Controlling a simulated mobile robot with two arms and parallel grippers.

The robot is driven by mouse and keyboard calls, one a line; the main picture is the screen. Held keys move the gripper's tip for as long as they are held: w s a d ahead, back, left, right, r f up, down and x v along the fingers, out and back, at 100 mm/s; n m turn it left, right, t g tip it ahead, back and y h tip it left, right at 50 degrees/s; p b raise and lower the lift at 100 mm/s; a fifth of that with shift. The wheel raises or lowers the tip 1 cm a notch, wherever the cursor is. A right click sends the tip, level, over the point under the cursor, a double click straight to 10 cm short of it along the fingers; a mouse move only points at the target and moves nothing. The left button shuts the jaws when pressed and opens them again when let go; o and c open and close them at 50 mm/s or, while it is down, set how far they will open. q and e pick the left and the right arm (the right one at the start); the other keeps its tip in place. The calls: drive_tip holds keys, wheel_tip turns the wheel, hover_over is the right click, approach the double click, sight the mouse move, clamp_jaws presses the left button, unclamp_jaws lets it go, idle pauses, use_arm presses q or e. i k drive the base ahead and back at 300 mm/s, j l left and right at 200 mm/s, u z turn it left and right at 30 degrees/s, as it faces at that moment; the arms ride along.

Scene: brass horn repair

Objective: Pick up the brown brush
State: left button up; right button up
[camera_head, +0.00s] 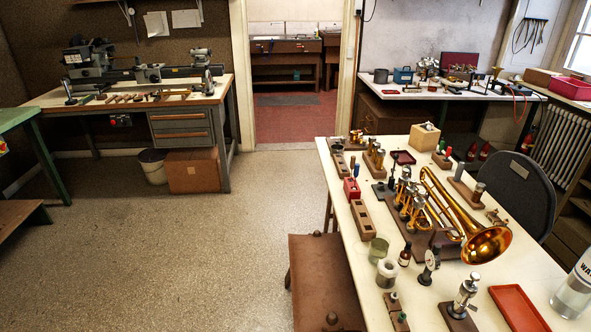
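I cannot pick out a brown brush for certain in the head view. Small tools lie on the lathe bench (55,97) at the far left and many small parts stand on the white-topped table (385,325) at the right, too small to tell apart. A brass horn (487,245) lies on that table on a dark board, its bell toward the front right. Neither of my grippers is in view.
On the table are a red tray (519,308), a clear bottle (576,290) and small dark bottles. A brown seat (325,285) stands at its left side, a dark chair (520,187) behind it. A brown box (194,171) stands under the lathe bench. The left floor is clear.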

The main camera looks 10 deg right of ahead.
sight(353, 161)
drive_tip(key=i+j+u, duration=0.25)
drive_tip(key=u, duration=0.15)
drive_tip(key=i+j+u, duration=0.25)
drive_tip(key=u, duration=0.15)
drive_tip(key=i+j+u, duration=0.1)
drive_tip(key=i+u, duration=0.3)
drive_tip(key=i+z, duration=0.25)
drive_tip(key=i, duration=0.15)
drive_tip(key=i+j+z, duration=0.2)
drive_tip(key=i, duration=0.2)
drive_tip(key=i+j+z, duration=0.25)
drive_tip(key=i, duration=0.15)
drive_tip(key=i+l+z, duration=0.2)
drive_tip(key=z, duration=0.25)
drive_tip(key=i+l+z, duration=0.1)
drive_tip(key=i+z, duration=0.5)
drive_tip(key=z, duration=0.3)
drive_tip(key=i+j+z, duration=0.1)
drive_tip(key=i+z, duration=0.2)
drive_tip(key=z, duration=0.15)
drive_tip(key=i+j+z, duration=0.15)
drive_tip(key=z, duration=0.25)
drive_tip(key=i+j, duration=0.05)
drive_tip(key=i, duration=0.05)
